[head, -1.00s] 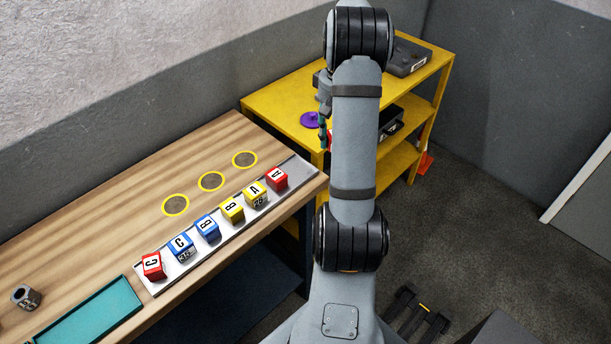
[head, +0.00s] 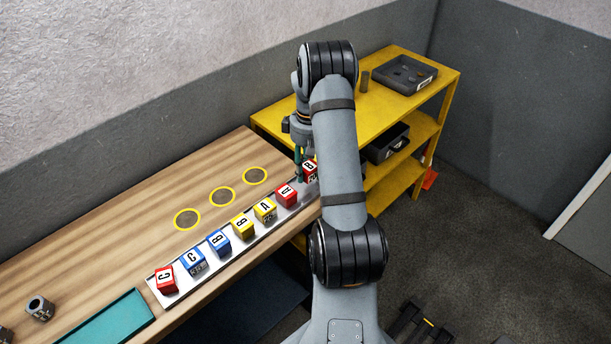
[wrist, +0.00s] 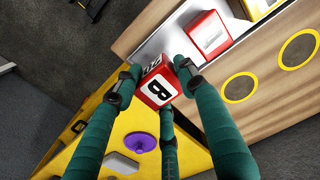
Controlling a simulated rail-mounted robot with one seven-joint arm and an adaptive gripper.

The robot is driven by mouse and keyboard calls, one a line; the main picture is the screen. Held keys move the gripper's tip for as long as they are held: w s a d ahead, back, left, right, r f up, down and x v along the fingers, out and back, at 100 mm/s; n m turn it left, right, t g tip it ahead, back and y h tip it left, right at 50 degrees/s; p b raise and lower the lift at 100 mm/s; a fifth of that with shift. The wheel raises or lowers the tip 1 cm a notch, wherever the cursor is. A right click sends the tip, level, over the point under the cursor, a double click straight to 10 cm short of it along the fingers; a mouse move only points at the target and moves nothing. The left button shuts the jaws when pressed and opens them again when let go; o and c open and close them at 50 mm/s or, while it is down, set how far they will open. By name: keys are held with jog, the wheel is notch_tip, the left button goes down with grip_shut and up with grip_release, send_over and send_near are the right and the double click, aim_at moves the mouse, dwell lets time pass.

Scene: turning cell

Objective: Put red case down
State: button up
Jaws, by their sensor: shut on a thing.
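A red case (head: 309,170) with a white B label is held in my gripper (head: 302,168) at the far right end of the white strip (head: 206,287). In the wrist view, the red case (wrist: 158,92) sits between the teal fingers of my gripper (wrist: 157,80), which are shut on it. It is over or at the strip's end; I cannot tell whether it touches. Just left of it on the strip is a red case labelled A (head: 286,196). My arm hides part of the strip's end.
Along the strip stand yellow A (head: 265,210), yellow B (head: 243,226), blue B (head: 219,243), blue C (head: 193,262) and red C (head: 166,280) cases. Yellow rings (head: 222,196) mark the bench behind. A yellow shelf (head: 300,105) with a grey tray (head: 406,73) stands beyond.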

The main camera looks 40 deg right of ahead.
aim_at(306, 187)
jog(key=shift+w+a+f, duration=0.35)
jog(key=shift+w, duration=0.05)
notch_tip(306, 187, down, 3)
jog(key=shift+f+p, duration=0.1)
jog(key=shift+p, duration=0.75)
jog(key=shift+f, duration=0.35)
jog(key=shift+f, duration=0.2)
jog(key=o, duration=1)
jog(key=shift+c, duration=0.2)
